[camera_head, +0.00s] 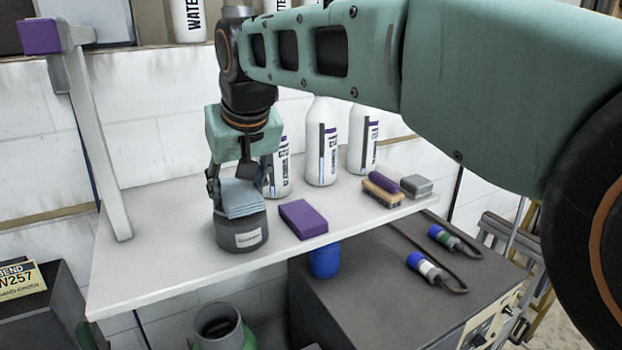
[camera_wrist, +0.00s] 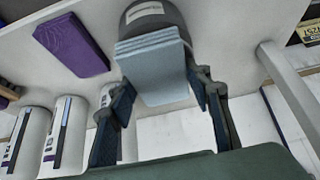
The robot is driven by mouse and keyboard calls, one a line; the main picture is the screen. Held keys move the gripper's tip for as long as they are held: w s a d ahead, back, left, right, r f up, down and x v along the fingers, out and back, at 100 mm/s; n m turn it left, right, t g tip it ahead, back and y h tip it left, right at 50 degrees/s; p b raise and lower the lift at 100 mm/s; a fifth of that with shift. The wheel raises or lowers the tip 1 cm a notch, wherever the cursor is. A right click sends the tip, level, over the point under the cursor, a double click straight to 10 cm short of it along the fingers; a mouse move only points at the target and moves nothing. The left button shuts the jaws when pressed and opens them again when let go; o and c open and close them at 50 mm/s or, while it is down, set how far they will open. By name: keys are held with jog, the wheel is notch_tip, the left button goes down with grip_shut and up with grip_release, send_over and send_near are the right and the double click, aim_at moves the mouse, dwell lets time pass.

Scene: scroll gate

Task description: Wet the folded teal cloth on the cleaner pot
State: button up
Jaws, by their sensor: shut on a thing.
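The folded teal cloth (camera_head: 241,199) is pale blue-teal with stacked layers. It is at the top of the dark grey cleaner pot (camera_head: 240,234), which has a white label and stands on the white shelf (camera_head: 170,233). My gripper (camera_head: 236,185) points down over the pot and is shut on the cloth. In the wrist view the cloth (camera_wrist: 158,66) lies between the two fingers (camera_wrist: 162,95), and its far end overlaps the pot (camera_wrist: 150,15). The cloth covers the pot's opening, so I cannot see inside or tell how firmly they touch.
A purple block (camera_head: 303,219) lies just right of the pot. White cleaner bottles (camera_head: 322,142) stand behind. A brush (camera_head: 382,189) and a grey block (camera_head: 416,186) lie farther right. A grey post (camera_head: 95,150) rises at the left. The shelf's left part is clear.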

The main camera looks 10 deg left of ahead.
aim_at(238, 191)
dwell(0.5)
notch_tip(238, 191, up, 7)
jog(key=p, duration=0.6)
dwell(0.7)
